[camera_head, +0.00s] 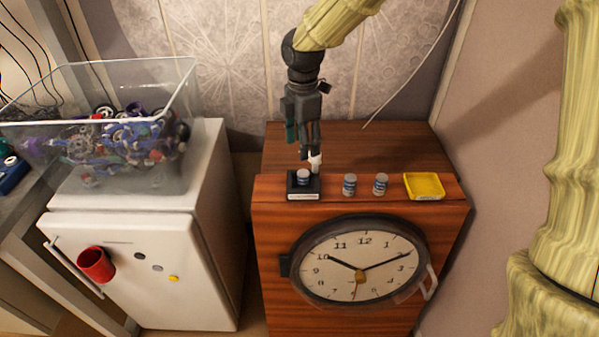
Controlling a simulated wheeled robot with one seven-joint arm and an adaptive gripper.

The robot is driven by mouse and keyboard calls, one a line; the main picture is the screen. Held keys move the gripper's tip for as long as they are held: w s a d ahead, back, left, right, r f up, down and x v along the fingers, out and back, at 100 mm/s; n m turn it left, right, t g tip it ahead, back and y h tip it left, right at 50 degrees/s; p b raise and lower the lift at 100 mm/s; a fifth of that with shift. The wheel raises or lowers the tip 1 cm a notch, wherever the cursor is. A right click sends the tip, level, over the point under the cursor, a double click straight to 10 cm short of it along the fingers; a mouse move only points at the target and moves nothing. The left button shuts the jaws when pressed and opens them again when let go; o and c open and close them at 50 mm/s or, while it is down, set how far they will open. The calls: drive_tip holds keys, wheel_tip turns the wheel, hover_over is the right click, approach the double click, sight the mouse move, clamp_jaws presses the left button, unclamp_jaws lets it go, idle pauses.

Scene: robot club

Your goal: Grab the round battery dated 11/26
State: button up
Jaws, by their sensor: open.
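Three small round batteries with blue-and-grey sides stand along the front edge of a wooden cabinet. One battery (303,176) sits on a small black holder (291,188) with a pale front label. A second battery (349,184) and a third battery (380,183) stand upright on the bare wood to its right. The dates on them are too small to read. My gripper (310,160) points down just above and behind the left battery. It is open and empty, and I cannot tell whether a finger touches that battery.
A shallow yellow tray (424,186) lies right of the batteries. The wooden cabinet (400,150) has a large clock (345,275) on its front. A clear bin of parts (60,95) stands on a white fridge (150,260) at left. The cabinet top behind the batteries is clear.

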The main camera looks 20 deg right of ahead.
hover_over(303, 173)
drive_tip(key=f, duration=0.4)
drive_tip(key=shift+w+a+f, duration=0.2)
drive_tip(key=shift+a+f, duration=0.05)
drive_tip(key=shift+f, duration=0.15)
drive_tip(key=shift+s+d+f+p, duration=0.2)
drive_tip(key=shift+f+p, duration=0.3)
drive_tip(key=shift+f, duration=0.25)
drive_tip(key=shift+d+f, duration=0.15)
drive_tip(key=shift+f, duration=1.8)
clamp_jaws()
